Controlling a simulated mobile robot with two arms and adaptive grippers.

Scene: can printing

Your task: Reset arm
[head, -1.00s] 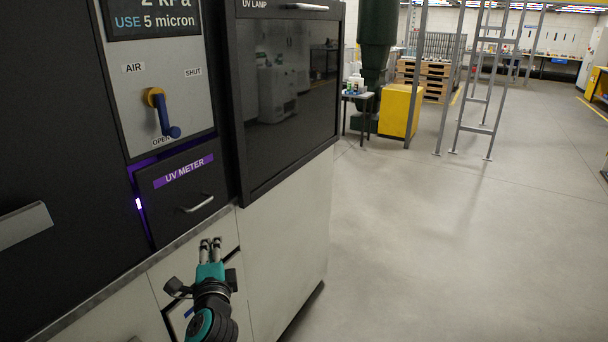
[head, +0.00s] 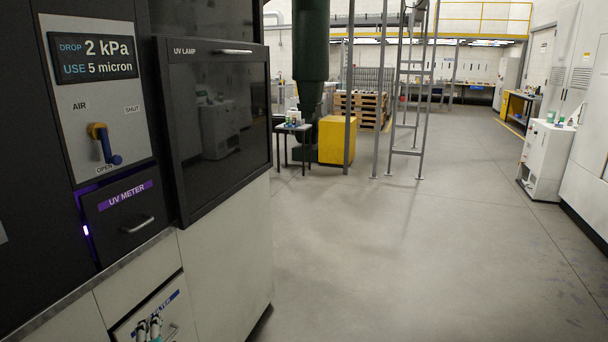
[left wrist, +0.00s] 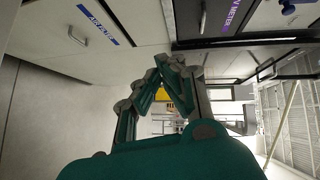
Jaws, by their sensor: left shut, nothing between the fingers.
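My left gripper (head: 150,326) shows at the bottom edge of the head view, in front of the filter drawer (head: 146,308) low on the machine. Only its fingertips show there. In the left wrist view my left gripper (left wrist: 158,80) has its teal and grey fingers drawn together with nothing between them. The air filter drawer (left wrist: 97,24) lies at the upper left of that view, apart from the fingers. My right gripper is not in view.
The machine has a UV meter drawer (head: 123,219), a blue air lever (head: 108,150) pointing down at OPEN, and a closed UV lamp door (head: 222,125). Clear floor (head: 400,250) extends to the right. A white cabinet (head: 545,160) stands at the right.

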